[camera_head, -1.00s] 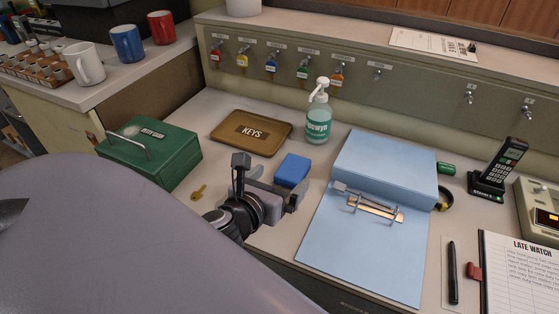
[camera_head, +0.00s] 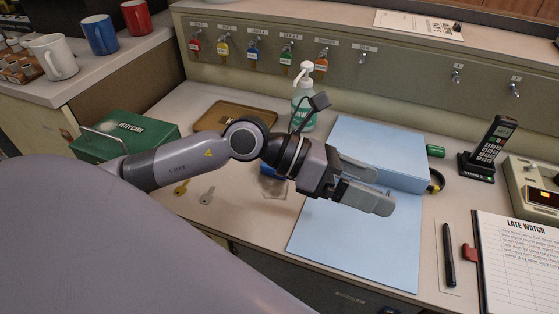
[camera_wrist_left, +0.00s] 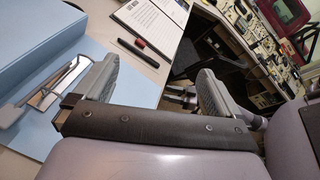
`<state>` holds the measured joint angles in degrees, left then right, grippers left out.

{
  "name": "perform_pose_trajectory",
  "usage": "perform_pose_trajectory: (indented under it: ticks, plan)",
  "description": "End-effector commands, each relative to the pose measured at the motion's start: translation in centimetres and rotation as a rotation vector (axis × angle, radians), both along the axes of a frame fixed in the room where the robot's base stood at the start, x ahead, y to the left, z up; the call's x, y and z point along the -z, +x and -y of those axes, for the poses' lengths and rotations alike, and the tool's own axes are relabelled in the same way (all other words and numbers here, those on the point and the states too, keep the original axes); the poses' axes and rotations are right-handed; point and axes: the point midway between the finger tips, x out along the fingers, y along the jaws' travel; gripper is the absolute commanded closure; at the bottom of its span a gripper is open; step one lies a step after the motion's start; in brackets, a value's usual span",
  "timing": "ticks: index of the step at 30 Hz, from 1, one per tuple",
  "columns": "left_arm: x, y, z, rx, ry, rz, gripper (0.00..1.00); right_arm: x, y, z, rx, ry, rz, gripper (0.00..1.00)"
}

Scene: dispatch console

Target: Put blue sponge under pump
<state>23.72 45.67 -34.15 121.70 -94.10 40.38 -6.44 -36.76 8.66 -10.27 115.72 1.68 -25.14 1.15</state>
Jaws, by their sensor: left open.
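The blue sponge (camera_head: 267,170) lies on the desk, mostly hidden behind my left arm; only a lower strip of it shows. The pump bottle (camera_head: 302,103), with green liquid and a white pump head, stands upright behind my left wrist, its lower part partly covered. My left gripper (camera_head: 382,190) is open and empty above the blue clipboard folder (camera_head: 350,235), to the right of the sponge. In the left wrist view the gripper (camera_wrist_left: 157,72) has its fingers wide apart with nothing between them.
A green cash box (camera_head: 125,138) and a brown keys tray (camera_head: 235,113) are at the left and back. A cordless phone (camera_head: 490,147), a pen (camera_head: 448,255) and a notepad (camera_head: 520,270) are at the right.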

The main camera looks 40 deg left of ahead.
Motion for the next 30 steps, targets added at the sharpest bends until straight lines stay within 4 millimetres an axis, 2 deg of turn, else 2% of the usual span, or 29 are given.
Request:
perform_pose_trajectory:
  ticks: [3, 5, 9, 15, 18, 23, 30]
  plan:
    - [2.8, 1.0, -2.2, -0.052, 0.201, -0.147, 0.02, 0.2, 0.2, -0.1, 0.001, 0.003, 0.002, 0.57]
    - [4.0, 1.7, -3.8, -0.113, 0.300, -0.224, 0.02, 0.2, 0.3, -0.1, 0.000, 0.005, 0.005, 0.57]
    - [5.9, 3.5, -8.8, -0.337, 0.511, -0.393, 0.02, 0.3, 0.4, -0.2, 0.001, 0.008, 0.008, 0.57]
    - [5.8, 5.2, -16.3, -0.750, 0.692, -0.562, 0.02, 0.7, 0.3, -0.3, 0.000, 0.011, 0.004, 0.57]
    - [5.2, 5.5, -18.7, -0.908, 0.726, -0.607, 0.02, 0.8, 0.3, -0.3, -0.001, 0.011, 0.003, 0.57]
    - [4.9, 5.6, -20.5, -1.025, 0.740, -0.636, 0.02, 0.8, 0.4, -0.3, 0.000, 0.012, 0.002, 0.57]
    - [7.3, 6.3, -20.7, -1.032, 0.744, -0.642, 0.02, 0.9, 0.4, -0.3, -0.001, 0.013, 0.002, 0.57]
